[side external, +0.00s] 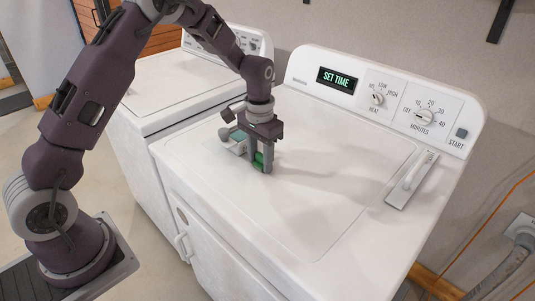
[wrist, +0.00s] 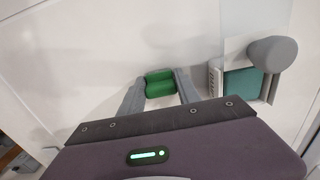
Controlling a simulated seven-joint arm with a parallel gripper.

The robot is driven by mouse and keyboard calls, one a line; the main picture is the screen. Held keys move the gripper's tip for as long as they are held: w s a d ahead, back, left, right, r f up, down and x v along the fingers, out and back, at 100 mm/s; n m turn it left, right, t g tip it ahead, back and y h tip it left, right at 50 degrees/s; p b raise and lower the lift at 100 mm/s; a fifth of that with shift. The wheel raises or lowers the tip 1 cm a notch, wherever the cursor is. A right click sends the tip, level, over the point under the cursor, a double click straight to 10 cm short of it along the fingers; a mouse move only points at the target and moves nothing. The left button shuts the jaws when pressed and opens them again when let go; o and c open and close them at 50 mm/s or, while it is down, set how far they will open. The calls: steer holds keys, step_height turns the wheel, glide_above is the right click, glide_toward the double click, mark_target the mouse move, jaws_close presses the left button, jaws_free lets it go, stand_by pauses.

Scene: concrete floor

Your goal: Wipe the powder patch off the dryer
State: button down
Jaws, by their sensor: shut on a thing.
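The dryer (side external: 330,210) is the white machine at the right in the side view, with a "SET TIME" display. My gripper (side external: 261,167) is low over the left part of its top, fingers pointing down. It is shut on a small green thing (wrist: 159,84), which shows between the fingertips in the wrist view. Just beside the gripper sits a grey and teal object (side external: 236,142) with a rounded grey knob; it also shows at the right in the wrist view (wrist: 242,83). A faint greyish rectangle (wrist: 252,18) beyond it may be the powder patch; I cannot tell for sure.
A second white machine (side external: 165,85) stands at the left. The control panel (side external: 385,98) rises along the dryer's back edge. A grey handle on a plate (side external: 410,180) lies at the right of the top. The middle and front of the top are clear.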

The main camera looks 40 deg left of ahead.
mark_target(243, 180)
steer(key=shift+s, duration=3.05)
step_height(243, 180, up, 8)
steer(key=shift+r, duration=0.15)
steer(key=shift+w, duration=0.1)
